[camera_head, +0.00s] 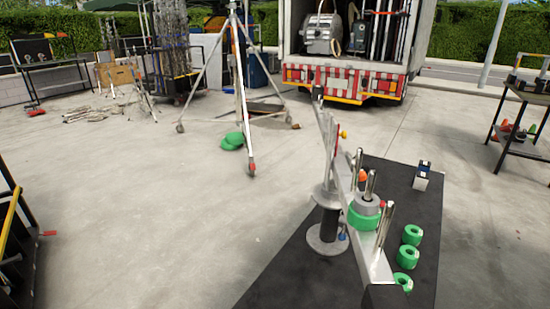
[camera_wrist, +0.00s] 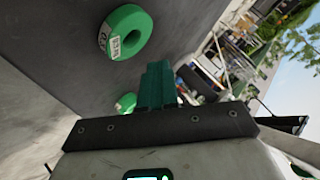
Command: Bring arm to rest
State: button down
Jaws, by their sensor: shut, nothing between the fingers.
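My gripper (camera_wrist: 158,70) shows in the wrist view with its two dark green fingers together and nothing between them. A green roll with a white label (camera_wrist: 128,32) is on the dark surface beyond the fingers, up and to the left, apart from them. Part of a second green roll (camera_wrist: 125,103) shows left of the fingers, partly hidden. I cannot make out my gripper in the head view.
In the head view, a black table (camera_head: 290,265) holds a metal bar with upright pegs (camera_head: 372,250), a green roll (camera_head: 364,217) on one peg, and several loose green rolls (camera_head: 408,257). A tripod stand (camera_head: 240,90) and truck (camera_head: 345,80) stand beyond.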

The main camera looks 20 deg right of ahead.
jog(key=s+a+n+g+p, duration=0.1)
jog(key=s+a+n+g, duration=0.1)
jog(key=s, duration=0.1)
jog(key=s+a+n+g+p, duration=0.1)
jog(key=s+a+g+p, duration=0.1)
jog(key=s+a, duration=0.1)
jog(key=shift+a+f+n+g, duration=0.1)
jog(key=shift+a+n+g, duration=0.2)
jog(key=shift+n, duration=0.1)
jog(key=s+a+n+g+p, duration=0.1)
jog(key=s, duration=0.2)
jog(key=s+r+n+g+h+p, duration=0.1)
jog(key=s+g, duration=0.1)
jog(key=s, duration=0.1)
jog(key=s+a+r+n+g, duration=0.1)
jog(key=s+g, duration=0.1)
jog(key=s, duration=0.1)
jog(key=shift+a+h+p, duration=0.3)
jog(key=shift+p, duration=0.1)
jog(key=shift+s, duration=0.35)
